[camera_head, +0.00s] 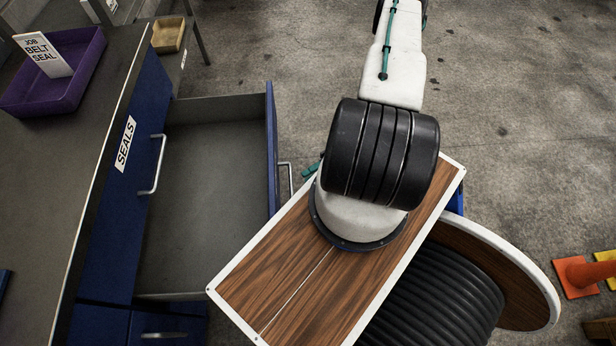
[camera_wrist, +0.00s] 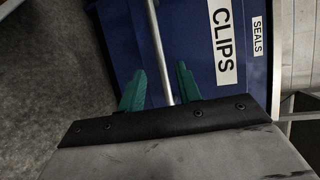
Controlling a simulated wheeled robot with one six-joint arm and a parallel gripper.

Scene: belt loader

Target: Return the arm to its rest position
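My gripper (camera_wrist: 160,69) is open in the wrist view, its two green fingers apart. The metal handle of the blue CLIPS drawer (camera_wrist: 197,22) shows between them, with gaps on both sides. I cannot tell how deep the handle sits between the fingers. In the head view my arm hides most of the gripper (camera_head: 311,170), and a green fingertip shows just right of the open drawer's handle (camera_head: 287,177).
The open drawer (camera_head: 205,190) juts out from the cabinet and looks empty inside. The SEALS drawer (camera_head: 124,142) above it is closed. A purple tray (camera_head: 85,72) with a JOB BELT SEAL card stands on the counter.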

